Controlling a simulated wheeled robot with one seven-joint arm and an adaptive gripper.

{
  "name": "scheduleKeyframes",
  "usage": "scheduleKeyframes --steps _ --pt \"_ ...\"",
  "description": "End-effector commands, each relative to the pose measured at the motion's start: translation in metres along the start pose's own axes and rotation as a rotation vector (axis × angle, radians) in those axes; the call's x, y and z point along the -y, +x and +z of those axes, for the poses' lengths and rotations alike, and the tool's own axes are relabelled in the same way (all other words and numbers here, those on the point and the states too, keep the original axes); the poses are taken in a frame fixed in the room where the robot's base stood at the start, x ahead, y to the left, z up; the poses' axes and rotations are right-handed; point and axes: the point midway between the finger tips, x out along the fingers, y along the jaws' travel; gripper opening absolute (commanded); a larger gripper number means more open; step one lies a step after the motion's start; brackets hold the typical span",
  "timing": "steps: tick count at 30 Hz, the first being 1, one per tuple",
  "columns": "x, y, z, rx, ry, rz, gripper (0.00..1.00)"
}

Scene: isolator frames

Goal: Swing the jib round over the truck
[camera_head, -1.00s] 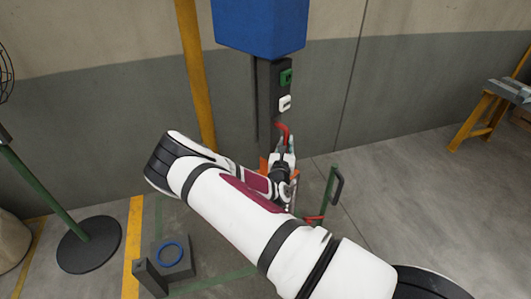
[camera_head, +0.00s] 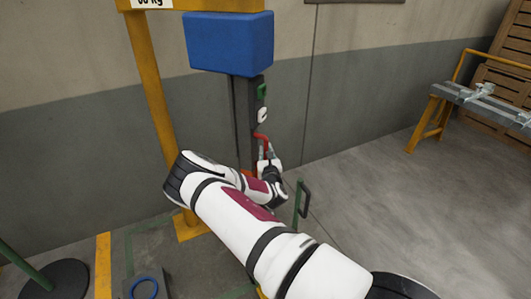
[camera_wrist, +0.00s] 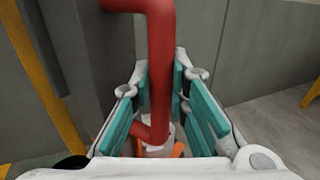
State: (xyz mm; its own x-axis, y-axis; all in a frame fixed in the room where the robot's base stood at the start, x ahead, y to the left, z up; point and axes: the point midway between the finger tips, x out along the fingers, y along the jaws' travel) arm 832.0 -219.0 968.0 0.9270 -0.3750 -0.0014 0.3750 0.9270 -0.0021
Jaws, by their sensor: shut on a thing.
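The jib shows as a yellow beam (camera_head: 200,5) on a yellow post (camera_head: 148,85), cut off at the top of the head view. A blue box (camera_head: 230,43) hangs under the beam with a dark column (camera_head: 245,105) below it. A red handle (camera_head: 262,139) sticks out from the column; in the wrist view it is a bent red bar (camera_wrist: 162,65). My gripper (camera_head: 265,158) is shut on the red handle, its teal pads (camera_wrist: 165,110) on either side of the bar. I cannot clearly make out a truck; my arm hides part of the floor.
A green upright with a dark grip (camera_head: 303,199) stands just right of my gripper. A dark block with a blue ring (camera_head: 145,288) is at the lower left, near a round dark base (camera_head: 55,280). A yellow-legged bench (camera_head: 435,120) stands at the right. The floor between is clear.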

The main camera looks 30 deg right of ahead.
Motion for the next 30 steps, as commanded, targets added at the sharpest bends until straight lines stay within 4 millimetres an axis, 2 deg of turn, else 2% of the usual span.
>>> scheduleKeyframes --steps 1,2,4,13,17,20,30 --pt "-0.001 0.001 0.002 0.004 0.002 0.002 0.00" --pt "-0.001 0.001 0.002 0.004 0.002 0.002 0.20" --pt "-0.001 0.001 0.002 0.004 0.002 0.002 0.36" --pt "-0.001 0.000 0.001 0.002 0.001 0.001 0.36" --pt "-0.001 -0.007 0.001 0.001 0.001 0.000 0.36" --pt "-0.001 -0.021 0.001 0.000 0.001 0.000 0.36" --pt "-0.001 -0.089 0.001 0.001 0.000 0.000 0.36"
